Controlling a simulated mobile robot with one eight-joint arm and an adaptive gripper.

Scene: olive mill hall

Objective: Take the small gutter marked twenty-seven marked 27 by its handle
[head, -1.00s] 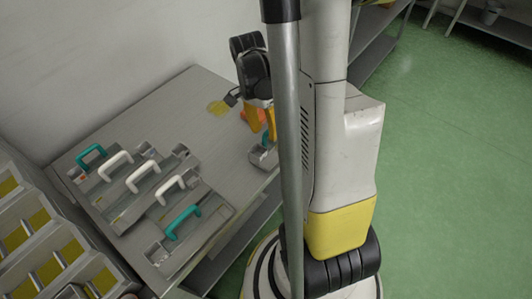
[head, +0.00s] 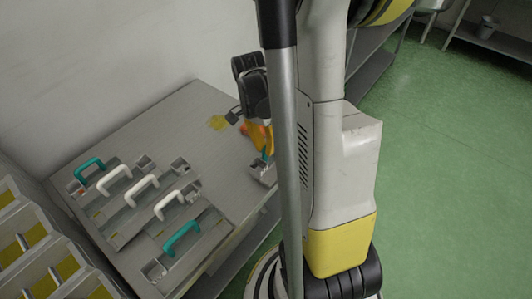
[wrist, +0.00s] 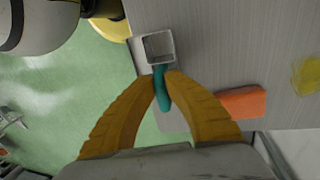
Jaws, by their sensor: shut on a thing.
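My gripper (wrist: 164,82) has its two yellow fingers closed on the teal handle (wrist: 163,92) of a small grey gutter. The gutter (wrist: 158,47) shows as an open square end at the table's edge in the wrist view; the fingers hide part of it. In the head view the same gutter (head: 262,173) is at the table's right edge, below my gripper (head: 262,150), partly hidden by my arm. I cannot read any mark on it, and cannot tell whether it rests on the table or is slightly raised.
Several other gutters with teal and white handles (head: 142,187) lie on the left of the grey table (head: 190,100). An orange piece (wrist: 242,102) lies beside the fingers. A yellow patch (head: 218,123) marks the table. A rack (head: 38,262) stands front left. Green floor (head: 440,150) is open at right.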

